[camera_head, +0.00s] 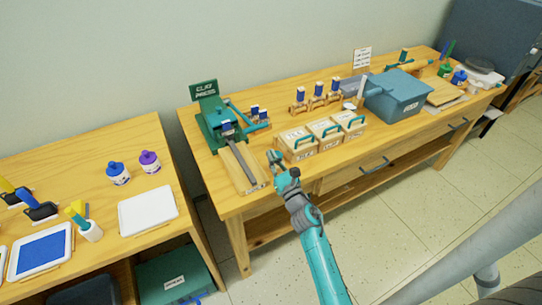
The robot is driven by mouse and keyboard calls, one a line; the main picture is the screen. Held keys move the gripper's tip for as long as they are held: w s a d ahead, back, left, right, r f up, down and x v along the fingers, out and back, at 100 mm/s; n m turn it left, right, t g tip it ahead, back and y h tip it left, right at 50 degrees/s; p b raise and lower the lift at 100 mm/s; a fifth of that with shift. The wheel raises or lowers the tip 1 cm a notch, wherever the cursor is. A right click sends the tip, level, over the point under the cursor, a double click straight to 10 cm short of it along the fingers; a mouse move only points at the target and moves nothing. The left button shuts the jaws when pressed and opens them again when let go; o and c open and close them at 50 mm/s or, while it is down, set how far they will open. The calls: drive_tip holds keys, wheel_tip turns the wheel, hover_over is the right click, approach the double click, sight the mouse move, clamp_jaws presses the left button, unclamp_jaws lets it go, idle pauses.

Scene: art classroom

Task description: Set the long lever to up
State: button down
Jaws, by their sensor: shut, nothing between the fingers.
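A green clay press (209,122) with a "CLAY PRESS" sign stands at the left end of the long wooden table. A long dark grey bar (241,163), which looks like the long lever, extends from the press toward the table's front edge, low over a wooden board (233,172). A teal handle (257,127) juts to the right from the press. I cannot tell for certain which of the two is the long lever. My gripper (274,159) is shut and empty, to the right of the grey bar and apart from it, near the small wooden boxes.
Wooden boxes with teal handles (325,131) stand just right of my gripper. Several small wooden fixtures with blue tops (318,89) are behind them. A teal bin (398,97) stands farther right. A second table (100,185) with bottles and trays is at left, across a narrow gap.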

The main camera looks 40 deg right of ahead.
drive_tip(key=x, duration=0.7)
drive_tip(key=shift+w, duration=0.4)
drive_tip(key=shift+d+r, duration=0.1)
drive_tip(key=shift+r, duration=0.1)
